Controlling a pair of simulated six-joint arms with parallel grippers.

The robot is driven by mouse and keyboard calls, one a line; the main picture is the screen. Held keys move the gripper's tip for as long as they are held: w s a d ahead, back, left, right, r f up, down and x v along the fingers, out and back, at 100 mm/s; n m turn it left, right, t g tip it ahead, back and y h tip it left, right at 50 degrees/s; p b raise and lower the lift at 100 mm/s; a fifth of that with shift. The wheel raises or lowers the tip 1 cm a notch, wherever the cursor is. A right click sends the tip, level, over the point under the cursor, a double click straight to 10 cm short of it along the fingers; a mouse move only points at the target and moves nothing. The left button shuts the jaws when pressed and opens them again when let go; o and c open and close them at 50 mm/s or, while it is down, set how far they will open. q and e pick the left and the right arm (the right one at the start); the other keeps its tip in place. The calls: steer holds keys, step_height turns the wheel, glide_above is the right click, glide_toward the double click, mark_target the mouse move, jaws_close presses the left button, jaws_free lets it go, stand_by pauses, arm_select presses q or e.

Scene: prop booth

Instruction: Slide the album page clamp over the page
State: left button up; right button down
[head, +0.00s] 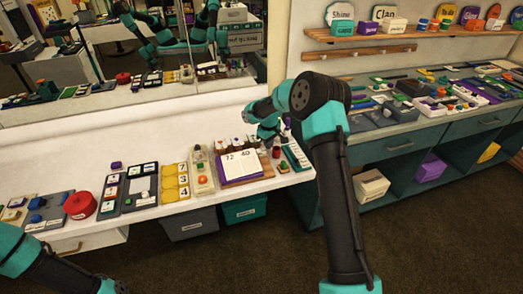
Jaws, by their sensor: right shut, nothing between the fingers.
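The album page (238,163) appears to be the white sheet marked "72 40". It lies on a purple board at the right part of the white counter. A tan strip (243,180) runs along the board's front edge; I cannot tell whether it is the page clamp. My right gripper (268,136) is just behind and right of the page, low over the counter. It is shut and empty, and its fingertips are small and partly hidden among small objects. My left arm enters at the lower left, and its gripper is outside the view.
A red round tub (80,205), a dark grey tray (127,188) and yellow number tiles (176,182) stand left of the page. A small red object (276,152) is close to my right gripper. A mirror (165,45) rises behind the counter. Bins (244,208) stand below.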

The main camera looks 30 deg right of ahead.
steer(key=shift+s+f, duration=0.1)
steer(key=shift+f, duration=0.55)
steer(key=shift+a+f, duration=0.1)
steer(key=shift+a, duration=0.9)
stand_by(0.4)
steer(key=shift+w+d+r, duration=0.15)
steer(key=shift+r, duration=1.55)
steer(key=shift+w+d+r, duration=0.1)
steer(key=shift+d+r, duration=0.05)
steer(key=shift+r, duration=1.5)
steer(key=s+a+f+m+y, duration=0.1)
steer(key=s+a+f+m, duration=0.1)
steer(key=s+a+f, duration=0.4)
steer(key=s+a+f+m+y, duration=0.1)
steer(key=s+a+f, duration=0.5)
steer(key=s, duration=1.1)
steer(key=s+a+f+m+y, duration=0.1)
steer(key=s+a+f+m, duration=0.1)
steer(key=s+a+f, duration=0.5)
steer(key=s+f, duration=0.3)
steer(key=s, duration=0.2)
steer(key=shift+f+m+t+y, duration=0.2)
steer(key=shift+m+t+y, duration=0.1)
steer(key=shift+t+y, duration=0.1)
